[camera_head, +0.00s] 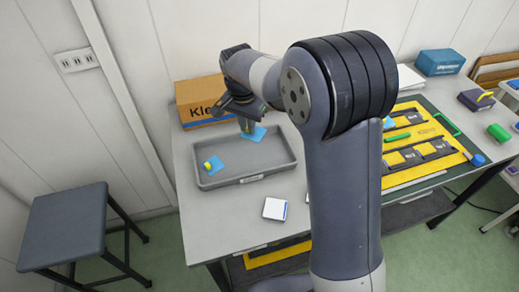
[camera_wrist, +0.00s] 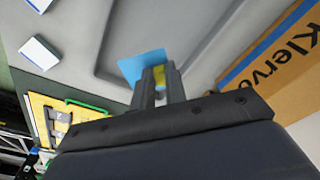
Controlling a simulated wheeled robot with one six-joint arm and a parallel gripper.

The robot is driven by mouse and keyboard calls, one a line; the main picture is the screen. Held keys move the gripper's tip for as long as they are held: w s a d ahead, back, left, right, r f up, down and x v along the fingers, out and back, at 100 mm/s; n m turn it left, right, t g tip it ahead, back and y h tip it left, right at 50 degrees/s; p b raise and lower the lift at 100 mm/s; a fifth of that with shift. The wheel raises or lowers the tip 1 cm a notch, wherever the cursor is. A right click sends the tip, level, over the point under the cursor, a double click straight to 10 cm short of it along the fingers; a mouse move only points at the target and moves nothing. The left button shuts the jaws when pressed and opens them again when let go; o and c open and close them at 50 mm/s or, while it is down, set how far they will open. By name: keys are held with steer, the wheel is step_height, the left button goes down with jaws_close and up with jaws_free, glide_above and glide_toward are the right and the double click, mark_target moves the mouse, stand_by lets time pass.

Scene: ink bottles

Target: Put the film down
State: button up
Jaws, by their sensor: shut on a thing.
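A flat blue film (camera_head: 256,134) with a yellow grip is at the far side of the grey tray (camera_head: 248,160). My gripper (camera_head: 246,126) is shut on its yellow grip, pointing down. In the wrist view the blue film (camera_wrist: 138,66) spreads beyond the fingertips (camera_wrist: 158,82), with yellow showing between them. I cannot tell whether the film touches the tray floor. A second blue film (camera_head: 217,168) with a yellow-green grip lies in the tray's left part.
A cardboard box (camera_head: 197,101) stands behind the tray. A white block (camera_head: 274,209) is on the table in front of the tray. A yellow board (camera_head: 425,140) with dark slots and blue pieces lies to the right, partly hidden by my arm. The tray's middle and right are bare.

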glide_above(250, 155)
step_height(250, 155, down, 5)
steer(key=shift+a+f, duration=0.15)
steer(key=shift+f, duration=0.05)
step_height(250, 155, down, 4)
steer(key=shift+f+p, duration=0.2)
steer(key=shift+p, duration=0.3)
steer(key=shift+f, duration=0.1)
steer(key=shift+f+b, duration=0.4)
steer(key=o, duration=0.7)
